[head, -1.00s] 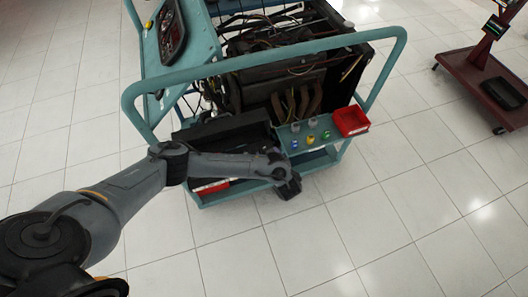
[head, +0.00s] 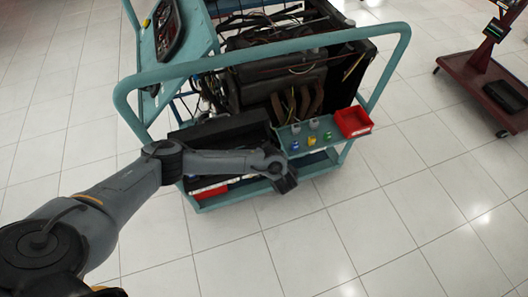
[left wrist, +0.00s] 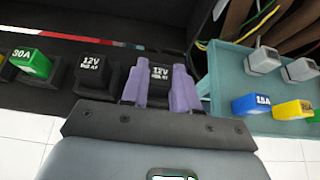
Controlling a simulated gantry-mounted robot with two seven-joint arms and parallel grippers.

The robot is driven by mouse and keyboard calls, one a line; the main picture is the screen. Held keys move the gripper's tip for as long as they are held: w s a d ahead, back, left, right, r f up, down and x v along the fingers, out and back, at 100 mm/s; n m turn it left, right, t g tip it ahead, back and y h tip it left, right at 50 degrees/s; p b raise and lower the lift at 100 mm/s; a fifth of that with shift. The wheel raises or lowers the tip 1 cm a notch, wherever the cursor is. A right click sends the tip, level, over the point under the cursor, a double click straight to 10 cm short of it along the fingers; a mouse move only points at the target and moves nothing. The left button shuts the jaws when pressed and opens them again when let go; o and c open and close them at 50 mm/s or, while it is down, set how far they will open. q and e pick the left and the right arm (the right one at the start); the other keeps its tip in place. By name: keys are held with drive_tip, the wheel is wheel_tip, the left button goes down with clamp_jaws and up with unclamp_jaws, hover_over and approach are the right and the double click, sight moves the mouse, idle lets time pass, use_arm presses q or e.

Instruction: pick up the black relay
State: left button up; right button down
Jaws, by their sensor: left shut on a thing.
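In the left wrist view, a black relay with white "12V" lettering (left wrist: 158,74) sits between the two purple fingers of my left gripper (left wrist: 161,88). The fingers are shut on its sides. A second black relay with the same lettering (left wrist: 92,72) stands just left of the gripper in the black box. In the head view, my left gripper (head: 286,180) is at the front of the teal trolley, beside the black box (head: 222,130). The relays cannot be made out there. My right gripper is in no frame.
A green 30A fuse (left wrist: 32,64) is left of the relays. A teal shelf (left wrist: 240,70) on the right holds blue (left wrist: 252,103), yellow (left wrist: 290,110) and grey fuses. A red bin (head: 352,121) stands at the shelf's right end. The trolley handle (head: 270,58) arches above.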

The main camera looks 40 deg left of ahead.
use_arm(q)
clamp_jaws()
drive_tip(key=shift+r, duration=0.25)
wheel_tip(320, 180, up, 8)
drive_tip(key=p, duration=0.5)
drive_tip(key=shift+r, duration=0.25)
drive_tip(key=shift+r+p, duration=0.4)
drive_tip(key=shift+r, duration=0.1)
